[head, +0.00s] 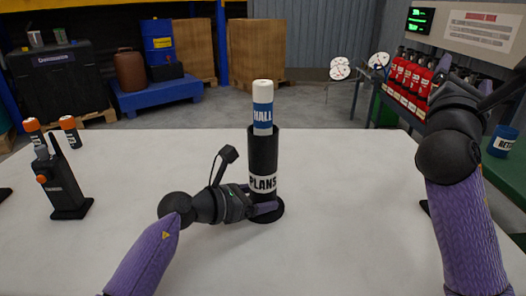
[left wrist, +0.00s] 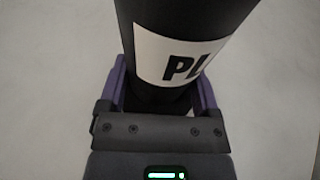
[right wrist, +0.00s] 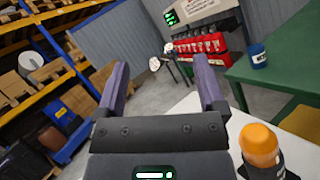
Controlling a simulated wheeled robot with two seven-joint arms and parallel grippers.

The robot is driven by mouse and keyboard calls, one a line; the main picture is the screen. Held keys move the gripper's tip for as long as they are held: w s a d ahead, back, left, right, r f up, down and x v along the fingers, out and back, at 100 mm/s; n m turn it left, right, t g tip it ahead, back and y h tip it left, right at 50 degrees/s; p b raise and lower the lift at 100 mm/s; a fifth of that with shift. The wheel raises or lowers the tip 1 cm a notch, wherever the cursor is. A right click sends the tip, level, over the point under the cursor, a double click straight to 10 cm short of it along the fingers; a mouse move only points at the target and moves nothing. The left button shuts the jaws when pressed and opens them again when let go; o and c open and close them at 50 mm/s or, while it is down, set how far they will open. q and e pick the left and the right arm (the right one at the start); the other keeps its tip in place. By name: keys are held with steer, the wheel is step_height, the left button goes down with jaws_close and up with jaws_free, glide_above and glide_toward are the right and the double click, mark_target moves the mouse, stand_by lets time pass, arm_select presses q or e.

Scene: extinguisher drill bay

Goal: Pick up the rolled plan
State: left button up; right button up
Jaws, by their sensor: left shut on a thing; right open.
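The rolled plan (head: 263,108), white with a blue band reading HALL, stands upright in a black tube holder (head: 262,150) labelled PLANS. Its lower part is hidden inside the holder. The holder stands on the white table. My left gripper (head: 266,208) is shut around the lower part of the holder, below the label; the left wrist view shows the holder (left wrist: 190,15) between both fingers. My right gripper (right wrist: 162,85) is open and empty, raised over the right side of the table, well apart from the plan.
A black radio (head: 62,185) and orange-capped items (head: 70,130) stand on the table's left. An orange-topped object (right wrist: 260,142) is near my right gripper. Red extinguishers (head: 408,75) line the back right. The table (head: 340,180) right of the holder is clear.

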steer(key=w+a+f+n+y, duration=0.1)
steer(key=a+f+n+y, duration=0.3)
steer(key=a, duration=0.7)
steer(key=n+y, duration=0.6)
glide_toward(261, 125)
steer(key=w, duration=0.4)
steer(key=w+d, duration=0.1)
steer(key=w, duration=0.2)
steer(key=w+d, duration=0.1)
steer(key=w, duration=0.3)
steer(key=shift+w+d+r, duration=0.1)
steer(key=shift+w, duration=0.2)
jaws_close()
